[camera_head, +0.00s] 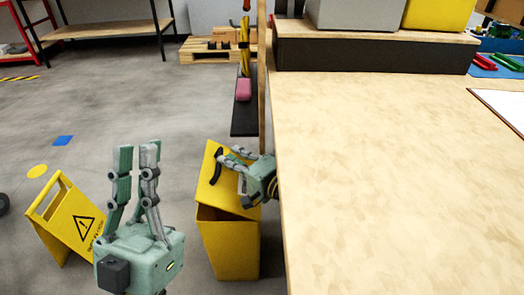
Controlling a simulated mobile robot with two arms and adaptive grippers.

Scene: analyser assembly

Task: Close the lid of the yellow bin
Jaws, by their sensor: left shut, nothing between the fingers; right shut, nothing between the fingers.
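The yellow bin (230,250) stands on the floor beside the table's left side. Its yellow lid (208,185) is raised at a slant, with a gap above the bin's rim where the darker inside shows. A black handle (216,167) sits on the lid. My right gripper (231,155) is shut and empty at the lid, with its fingers close to the handle. I cannot tell whether they touch it, and the gripper covers part of the lid. My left gripper (136,152) is shut and empty, pointing up, to the left of the bin.
A yellow warning sign (75,222) stands left of my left gripper. The large wooden table (390,150) fills the right, its near top mostly clear. A dark shelf with a pink item (243,89) lies beyond the bin. Open floor (110,100) spreads to the back left.

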